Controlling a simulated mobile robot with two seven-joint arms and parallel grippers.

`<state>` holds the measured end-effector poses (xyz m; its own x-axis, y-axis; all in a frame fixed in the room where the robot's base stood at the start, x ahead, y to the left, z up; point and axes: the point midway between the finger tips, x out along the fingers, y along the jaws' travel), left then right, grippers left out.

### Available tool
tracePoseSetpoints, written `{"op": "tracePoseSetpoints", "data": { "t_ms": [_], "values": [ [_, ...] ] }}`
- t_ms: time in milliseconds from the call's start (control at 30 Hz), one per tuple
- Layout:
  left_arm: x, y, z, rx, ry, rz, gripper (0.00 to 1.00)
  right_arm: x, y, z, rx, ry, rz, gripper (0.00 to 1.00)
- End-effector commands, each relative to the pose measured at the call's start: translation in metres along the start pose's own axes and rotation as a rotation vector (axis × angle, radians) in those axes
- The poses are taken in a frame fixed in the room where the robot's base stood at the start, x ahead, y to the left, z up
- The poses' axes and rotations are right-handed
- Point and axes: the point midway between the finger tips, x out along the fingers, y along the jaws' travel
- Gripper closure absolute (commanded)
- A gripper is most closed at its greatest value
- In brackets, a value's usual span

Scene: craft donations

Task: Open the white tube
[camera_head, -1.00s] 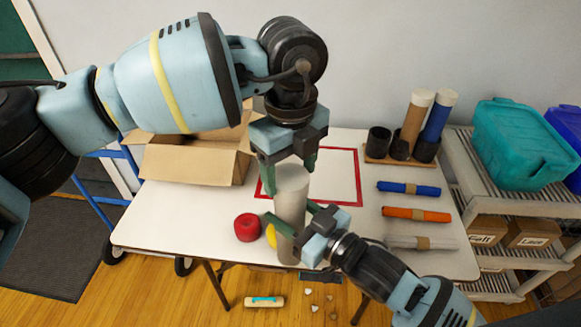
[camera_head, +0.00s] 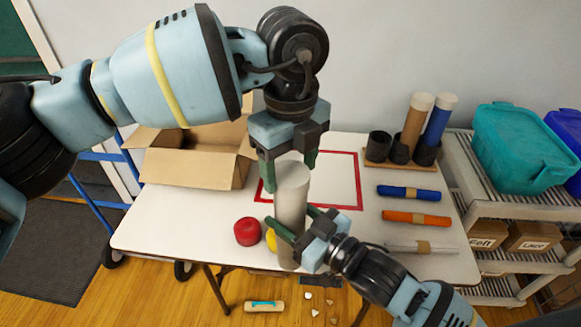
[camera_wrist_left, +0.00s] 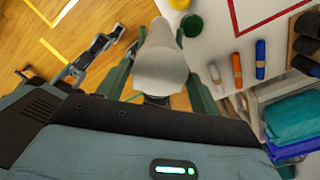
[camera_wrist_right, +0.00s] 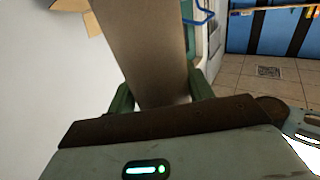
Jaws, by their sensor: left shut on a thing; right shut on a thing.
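The white tube (camera_head: 291,205) stands roughly upright in front of the table's front edge, held between both grippers. My left gripper (camera_head: 289,172) points down from above, its fingers shut on the tube's top end on either side. The pale top end (camera_wrist_left: 160,68) fills the middle of the left wrist view between the fingers. My right gripper (camera_head: 293,226) comes from the lower right and is shut on the tube's body, lower down. The tube's body (camera_wrist_right: 145,50) also shows in the right wrist view. I cannot make out a gap between cap and body.
The white table (camera_head: 180,222) carries a red round item (camera_head: 248,231), a yellow item (camera_head: 271,240) partly behind the tube, an open cardboard box (camera_head: 195,167), blue (camera_head: 408,192) and orange (camera_head: 416,218) rolls, and a holder with upright tubes (camera_head: 388,165). A shelf with bins stands right.

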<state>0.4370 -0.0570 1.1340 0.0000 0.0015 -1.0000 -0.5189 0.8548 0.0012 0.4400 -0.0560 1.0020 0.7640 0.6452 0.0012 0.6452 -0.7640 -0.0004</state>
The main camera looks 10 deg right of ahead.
Motion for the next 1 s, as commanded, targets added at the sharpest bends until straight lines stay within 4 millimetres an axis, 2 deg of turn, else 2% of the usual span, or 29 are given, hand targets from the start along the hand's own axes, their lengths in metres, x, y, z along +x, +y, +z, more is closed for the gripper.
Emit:
{"op": "tracePoseSetpoints", "data": {
  "t_ms": [567,900,1000],
  "values": [
    [-0.008,0.000,0.000,0.001,0.000,0.000,0.62,0.000,0.000,-0.001,0.000,0.001,0.000,0.90],
    [-0.043,0.000,-0.001,0.001,0.000,-0.001,0.62,0.000,0.000,-0.001,0.000,0.001,0.000,0.90],
    [-0.046,0.000,-0.001,0.001,0.001,0.000,0.62,0.000,0.000,-0.001,0.000,0.001,0.000,0.90]
  ]
}}
